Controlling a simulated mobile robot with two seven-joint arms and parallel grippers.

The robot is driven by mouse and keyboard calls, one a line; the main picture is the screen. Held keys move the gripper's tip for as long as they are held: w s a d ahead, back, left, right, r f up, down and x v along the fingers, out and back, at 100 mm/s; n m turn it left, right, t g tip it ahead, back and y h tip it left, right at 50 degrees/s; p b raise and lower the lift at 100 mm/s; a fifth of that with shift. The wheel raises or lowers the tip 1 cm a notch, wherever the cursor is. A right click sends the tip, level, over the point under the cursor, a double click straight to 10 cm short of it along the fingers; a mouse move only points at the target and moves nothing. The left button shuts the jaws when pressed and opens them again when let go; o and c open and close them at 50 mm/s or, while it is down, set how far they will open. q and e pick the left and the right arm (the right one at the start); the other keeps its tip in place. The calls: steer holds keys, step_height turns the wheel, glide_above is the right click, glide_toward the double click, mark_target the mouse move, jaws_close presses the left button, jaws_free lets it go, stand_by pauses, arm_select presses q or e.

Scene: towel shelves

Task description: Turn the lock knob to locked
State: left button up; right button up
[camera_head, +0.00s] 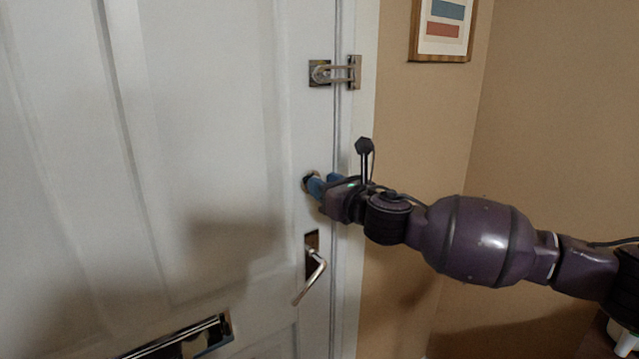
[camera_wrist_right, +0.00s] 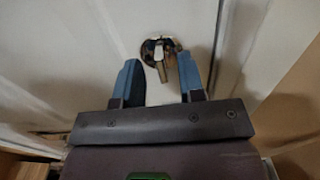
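The lock knob (camera_wrist_right: 161,70) is a small thumb-turn on a round brass-coloured plate on the white door (camera_head: 215,130). In the right wrist view it sits between the blue fingertips of my right gripper (camera_wrist_right: 159,60). The fingers are apart, with a gap to the thumb-turn on each side. In the head view my right gripper (camera_head: 325,182) is at the door, and its fingers hide most of the lock; part of the round plate (camera_head: 307,181) shows. The knob's exact angle is hard to tell. My left gripper is not in view.
The door frame and a tan wall (camera_head: 420,120) with a framed picture (camera_head: 442,28) are on the right.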

steer(key=shift+x, duration=1.1)
jaws_close()
